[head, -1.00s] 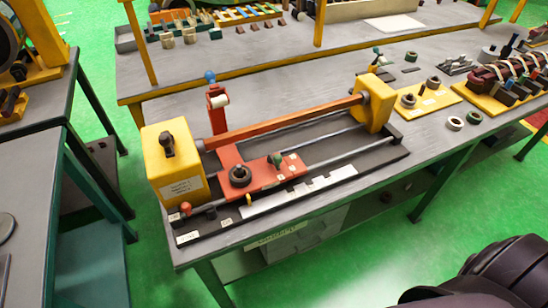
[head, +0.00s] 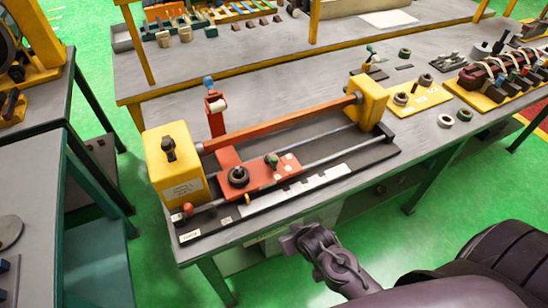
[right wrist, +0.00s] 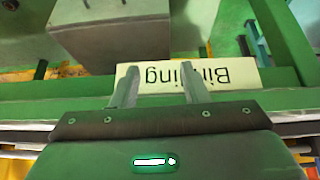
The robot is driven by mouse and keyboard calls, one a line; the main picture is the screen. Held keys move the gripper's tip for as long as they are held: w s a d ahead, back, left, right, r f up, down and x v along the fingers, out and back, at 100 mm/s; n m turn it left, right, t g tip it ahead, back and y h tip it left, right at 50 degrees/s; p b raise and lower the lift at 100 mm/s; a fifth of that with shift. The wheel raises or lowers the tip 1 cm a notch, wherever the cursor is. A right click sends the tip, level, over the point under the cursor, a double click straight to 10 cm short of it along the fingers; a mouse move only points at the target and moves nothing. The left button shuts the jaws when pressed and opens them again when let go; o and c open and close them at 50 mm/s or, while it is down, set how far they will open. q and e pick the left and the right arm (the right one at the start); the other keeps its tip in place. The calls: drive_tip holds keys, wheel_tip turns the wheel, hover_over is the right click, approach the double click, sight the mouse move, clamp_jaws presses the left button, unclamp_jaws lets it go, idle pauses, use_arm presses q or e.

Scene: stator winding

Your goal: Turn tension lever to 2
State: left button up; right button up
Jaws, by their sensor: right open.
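The winding machine stands on the grey bench in the head view. Its red carriage (head: 262,178) carries a black round knob (head: 238,176) and a small green-tipped lever (head: 272,160) with small pale labels beside it; their marks are too small to read. A red-tipped lever (head: 188,209) sits at the machine's front left corner. I cannot tell from lettering which is the tension lever. My right gripper (head: 288,241) is open and empty by the bench's front edge, apart from both levers. Its spread fingers (right wrist: 157,88) show in the right wrist view. My left gripper is out of view.
A yellow headstock (head: 175,165) and yellow end block (head: 368,97) bound the machine, with an orange bar (head: 283,123) between them. A yellow plate (head: 420,98) lies at right.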

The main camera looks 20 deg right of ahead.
sight(274, 162)
drive_tip(key=w+r+t, duration=0.1)
drive_tip(key=w+r, duration=0.1)
drive_tip(key=r, duration=0.1)
drive_tip(key=w+r+m+t, duration=0.1)
drive_tip(key=r+t, duration=0.1)
drive_tip(key=r, duration=0.1)
drive_tip(key=w+r+t, duration=0.1)
drive_tip(key=w+r, duration=0.1)
drive_tip(key=r, duration=0.1)
drive_tip(key=shift+w+d+r+m+t+p, duration=0.3)
drive_tip(key=shift+w+d+r+t+p, duration=0.05)
drive_tip(key=shift+t+p, duration=0.05)
drive_tip(key=w+r+t+y, duration=0.1)
drive_tip(key=w+r+t, duration=0.1)
drive_tip(key=w+r+t+y+p, duration=0.1)
drive_tip(key=w+r+t, duration=0.1)
drive_tip(key=w, duration=0.1)
drive_tip(key=w+r+t+y+p, duration=0.1)
drive_tip(key=w+r+t, duration=0.1)
drive_tip(key=w, duration=0.1)
drive_tip(key=shift+w+d, duration=0.25)
drive_tip(key=shift+d, duration=0.05)
drive_tip(key=shift+w+a+f, duration=0.1)
drive_tip(key=shift+w+a, duration=0.1)
drive_tip(key=shift+w, duration=0.5)
drive_tip(key=shift+c, duration=0.3)
clamp_jaws()
drive_tip(key=shift+d+y, duration=0.1)
drive_tip(key=shift+y, duration=0.3)
